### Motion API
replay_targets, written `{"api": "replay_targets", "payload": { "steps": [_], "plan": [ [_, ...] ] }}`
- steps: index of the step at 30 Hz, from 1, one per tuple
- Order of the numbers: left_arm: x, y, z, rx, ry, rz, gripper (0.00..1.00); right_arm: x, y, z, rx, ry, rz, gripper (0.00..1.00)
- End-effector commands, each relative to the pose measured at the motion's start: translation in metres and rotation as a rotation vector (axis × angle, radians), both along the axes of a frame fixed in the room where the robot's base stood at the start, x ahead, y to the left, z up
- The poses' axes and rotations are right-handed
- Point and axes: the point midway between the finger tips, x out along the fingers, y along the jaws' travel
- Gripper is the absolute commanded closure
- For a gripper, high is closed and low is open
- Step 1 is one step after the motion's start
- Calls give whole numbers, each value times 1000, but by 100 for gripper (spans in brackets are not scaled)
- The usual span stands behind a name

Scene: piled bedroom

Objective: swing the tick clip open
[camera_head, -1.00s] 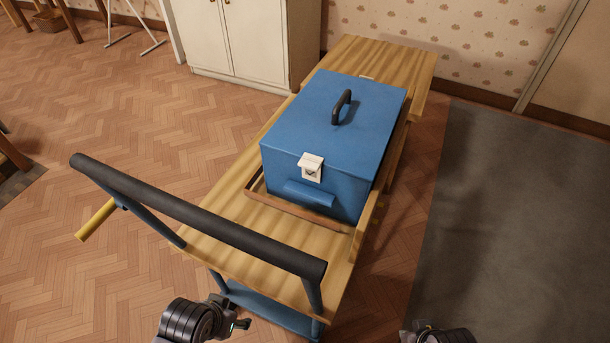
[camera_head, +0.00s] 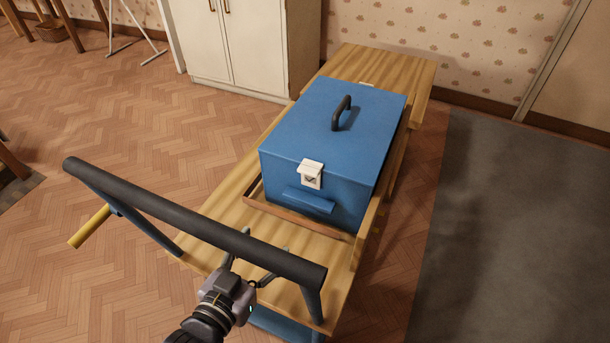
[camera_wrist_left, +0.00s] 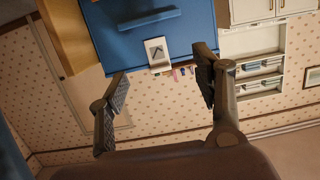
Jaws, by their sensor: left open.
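The clip (camera_head: 311,175) is a small white latch with a dark tick-like mark, at the top of the front face of a blue lidded box (camera_head: 330,120). The lid is down. The clip also shows in the left wrist view (camera_wrist_left: 159,64), between and beyond my fingers. My left gripper (camera_head: 257,256) is open and empty, low in front of the box and apart from the clip. The cart's dark push bar partly hides its fingers. Its fingers also show spread in the left wrist view (camera_wrist_left: 163,76). My right gripper is out of view.
The box sits on a wooden-topped cart (camera_head: 225,215) with a dark push bar (camera_head: 190,215) along its near end. A blue ledge (camera_head: 309,201) juts out below the clip. A black handle (camera_head: 341,112) stands on the lid.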

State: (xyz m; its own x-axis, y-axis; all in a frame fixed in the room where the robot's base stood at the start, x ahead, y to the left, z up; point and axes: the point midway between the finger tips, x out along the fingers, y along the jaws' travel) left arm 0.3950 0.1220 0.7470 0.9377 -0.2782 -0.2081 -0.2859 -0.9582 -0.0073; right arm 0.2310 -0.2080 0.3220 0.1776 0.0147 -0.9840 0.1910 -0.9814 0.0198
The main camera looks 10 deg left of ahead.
Motion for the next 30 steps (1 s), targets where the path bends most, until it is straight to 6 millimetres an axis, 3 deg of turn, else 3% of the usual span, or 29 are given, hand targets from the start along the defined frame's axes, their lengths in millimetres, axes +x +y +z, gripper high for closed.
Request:
{"api": "replay_targets", "payload": {
  "steps": [3,6,13,30],
  "plan": [
    [0,-8,21,-40,-115,-15,40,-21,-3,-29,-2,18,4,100],
    [-1,-11,32,-61,-173,-23,40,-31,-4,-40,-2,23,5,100],
    [15,-17,38,-70,-203,-24,40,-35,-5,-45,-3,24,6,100],
    [126,-53,37,-70,-200,-25,40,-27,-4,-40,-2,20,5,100]
  ]
}}
